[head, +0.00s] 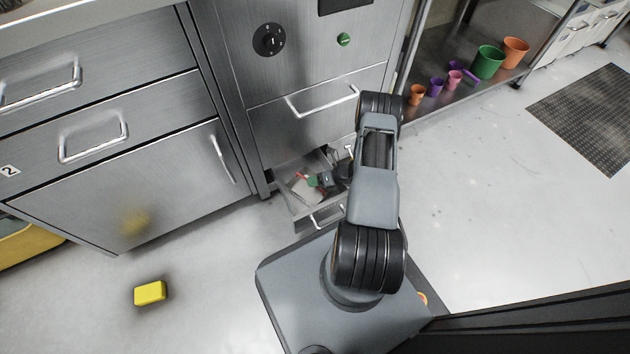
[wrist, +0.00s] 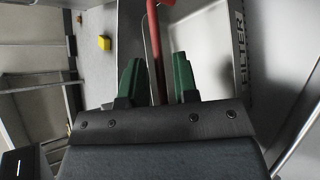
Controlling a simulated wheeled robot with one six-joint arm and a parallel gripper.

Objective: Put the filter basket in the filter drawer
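A red handle (wrist: 153,45), which looks like the filter basket's, runs between the green fingers of my gripper (wrist: 159,75) in the wrist view. Narrow gaps seem to show beside it, so I cannot tell if the fingers grip it. The basket's body is not clearly visible. The filter drawer (head: 302,217) is pulled out low in the steel unit. In the wrist view its wall (wrist: 238,45) bears the word FILTER. In the head view my gripper (head: 318,180) is low over or inside the drawer, with red (head: 302,175) beside it. My arm hides the drawer's right part.
A yellow block (head: 150,293) lies on the floor left of my base; it also shows in the wrist view (wrist: 104,43). A closed drawer (head: 315,110) with a bar handle is above the open one. Several coloured cups (head: 488,62) stand on a shelf at right.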

